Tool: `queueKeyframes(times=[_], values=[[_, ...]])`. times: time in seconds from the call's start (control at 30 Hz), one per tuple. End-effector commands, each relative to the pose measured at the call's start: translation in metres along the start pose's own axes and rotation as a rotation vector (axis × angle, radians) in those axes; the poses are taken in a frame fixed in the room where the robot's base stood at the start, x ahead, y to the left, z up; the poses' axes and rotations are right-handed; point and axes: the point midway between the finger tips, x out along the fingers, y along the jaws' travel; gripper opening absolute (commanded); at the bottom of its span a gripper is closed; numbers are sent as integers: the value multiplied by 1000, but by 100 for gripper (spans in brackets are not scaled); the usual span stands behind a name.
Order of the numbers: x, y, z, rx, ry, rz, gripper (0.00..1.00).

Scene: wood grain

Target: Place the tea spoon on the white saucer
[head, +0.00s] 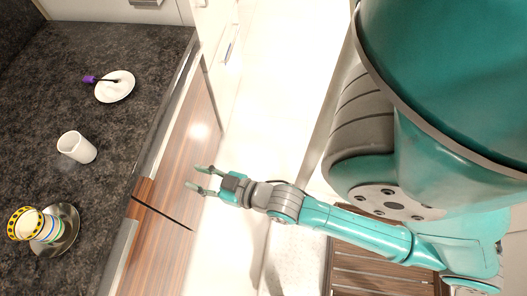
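The white saucer (119,92) lies on the dark counter at the upper left. A thin dark utensil with a purple end (89,79), apparently the tea spoon, reaches over the saucer's left rim. Its purple end is outside the saucer and its dark shaft lies over the white surface. I cannot tell whether it rests on the rim, and its far end is too small to make out. My gripper (202,178) is open and empty, its fingers apart and pointing left. It is to the right of the counter edge, well away from the spoon and saucer.
A colourful striped cup (48,229) with a yellow, black-dotted rim is on a metallic plate (69,233) at the lower left. Wooden cabinet fronts (172,215) lie below the counter edge. Counter between saucer and white cup is clear.

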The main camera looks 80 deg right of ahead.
Motion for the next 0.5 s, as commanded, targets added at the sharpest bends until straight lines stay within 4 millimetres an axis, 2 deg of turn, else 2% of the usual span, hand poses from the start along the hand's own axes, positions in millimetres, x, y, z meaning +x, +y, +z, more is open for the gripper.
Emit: queueKeyframes(times=[0.03,0.3,0.5], values=[[-20,-5,8,-3,-18,-16,39],[-109,-18,24,-22,-66,-90,39],[-157,-20,22,-35,-88,-134,39]])
